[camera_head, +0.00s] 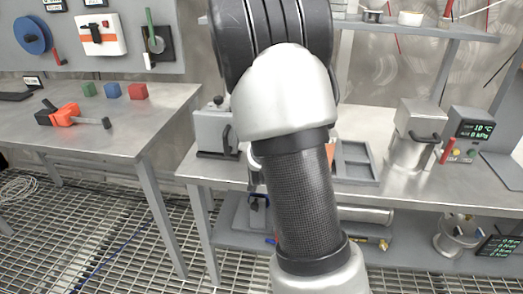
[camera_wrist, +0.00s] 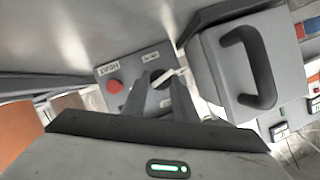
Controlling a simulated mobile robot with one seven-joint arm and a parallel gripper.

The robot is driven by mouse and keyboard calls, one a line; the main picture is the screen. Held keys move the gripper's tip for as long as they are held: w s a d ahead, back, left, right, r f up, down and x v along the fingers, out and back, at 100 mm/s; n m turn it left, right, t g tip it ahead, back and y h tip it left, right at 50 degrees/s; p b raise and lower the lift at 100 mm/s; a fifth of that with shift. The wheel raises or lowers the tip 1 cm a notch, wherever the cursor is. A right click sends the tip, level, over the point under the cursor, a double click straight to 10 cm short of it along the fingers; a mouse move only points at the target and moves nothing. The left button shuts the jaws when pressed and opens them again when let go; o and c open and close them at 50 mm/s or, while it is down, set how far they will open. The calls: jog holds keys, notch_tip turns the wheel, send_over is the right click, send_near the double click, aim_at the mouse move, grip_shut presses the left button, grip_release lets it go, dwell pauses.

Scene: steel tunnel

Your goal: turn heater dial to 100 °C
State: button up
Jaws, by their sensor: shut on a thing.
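The heater panel (camera_wrist: 112,70), grey and marked HEAT, shows in the wrist view with a red round button (camera_wrist: 115,87) on its left. The dial (camera_wrist: 166,78) has a pale pointer and sits at the tips of my gripper (camera_wrist: 160,84). My gripper's two dark fingers are closed on the dial, one on each side; they hide part of it and its scale. I cannot read the dial's setting. In the head view my own arm covers the gripper and the dial.
A grey box with a black handle (camera_wrist: 249,65) stands close to the right of the panel in the wrist view. In the head view a metal pot (camera_head: 410,150) and a display unit (camera_head: 476,130) stand on the right bench. An upper shelf (camera_head: 420,30) hangs above.

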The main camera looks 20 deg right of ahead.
jog(key=shift+s+d+f+m+t+y+b, duration=0.1)
jog(key=shift+m+t+y+b, duration=0.4)
jog(key=shift+m, duration=0.6)
jog(key=o, duration=1)
jog(key=shift+o, duration=0.2)
